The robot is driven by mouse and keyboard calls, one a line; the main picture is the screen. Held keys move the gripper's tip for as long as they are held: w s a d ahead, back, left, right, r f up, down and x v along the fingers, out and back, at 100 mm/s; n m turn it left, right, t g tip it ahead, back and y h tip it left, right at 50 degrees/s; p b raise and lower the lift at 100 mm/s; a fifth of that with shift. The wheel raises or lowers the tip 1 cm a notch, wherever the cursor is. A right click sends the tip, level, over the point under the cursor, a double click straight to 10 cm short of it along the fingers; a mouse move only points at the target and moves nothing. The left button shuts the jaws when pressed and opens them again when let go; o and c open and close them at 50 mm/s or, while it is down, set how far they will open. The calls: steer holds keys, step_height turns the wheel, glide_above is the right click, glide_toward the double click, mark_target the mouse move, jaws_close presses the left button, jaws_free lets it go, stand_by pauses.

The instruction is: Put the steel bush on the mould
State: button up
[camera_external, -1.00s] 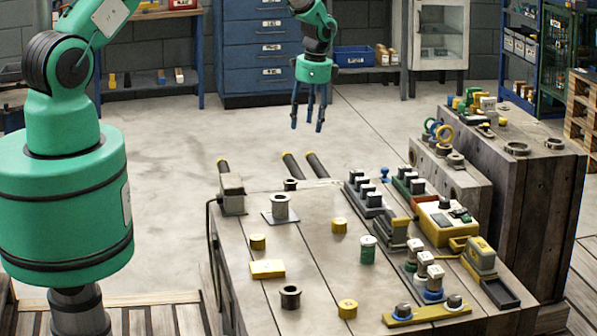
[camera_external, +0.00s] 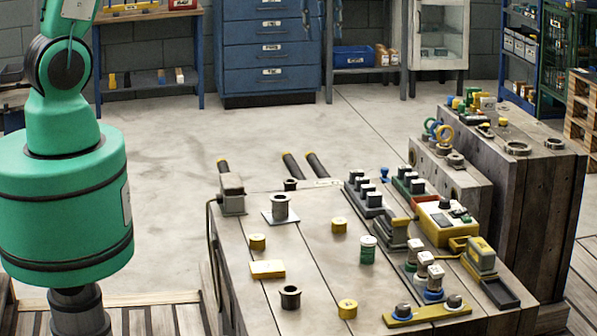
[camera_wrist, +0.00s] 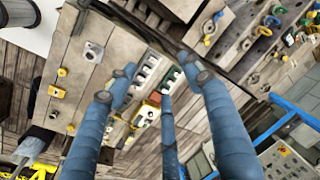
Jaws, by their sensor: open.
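Which part is the steel bush is not certain. A grey hollow metal cylinder (camera_external: 280,207) stands upright on a thin square plate on the near wooden block; it also shows on its plate in the wrist view (camera_wrist: 91,54). A darker hollow bush (camera_external: 290,297) stands near the block's front edge. I cannot tell which block is the mould; a grey block with rings and holes (camera_external: 450,178) is at the right. My gripper is open and empty, its blue fingers spread in the wrist view (camera_wrist: 165,78). In the external view only fingers show at the top edge (camera_external: 322,22).
The near block (camera_external: 325,270) carries several yellow cylinders (camera_external: 339,226), a green-and-white can (camera_external: 367,250), dark-capped parts (camera_external: 365,193) and a yellow box (camera_external: 446,222). A taller wooden block (camera_external: 545,200) stands behind right. The floor behind the blocks is open.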

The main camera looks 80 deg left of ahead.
steer(key=s+d+r+n+t, duration=0.1)
steer(key=s+d+r+t, duration=0.1)
steer(key=s+d+r, duration=1.45)
steer(key=s+d+t, duration=0.1)
steer(key=s+d, duration=0.5)
steer(key=s, duration=0.3)
steer(key=s+d+n+t+h, duration=0.1)
steer(key=s+d, duration=0.6)
steer(key=s, duration=0.2)
steer(key=shift+f+h, duration=0.25)
steer(key=shift+h, duration=0.05)
steer(key=shift+f, duration=0.1)
step_height(320, 180, down, 3)
steer(key=b, duration=0.3)
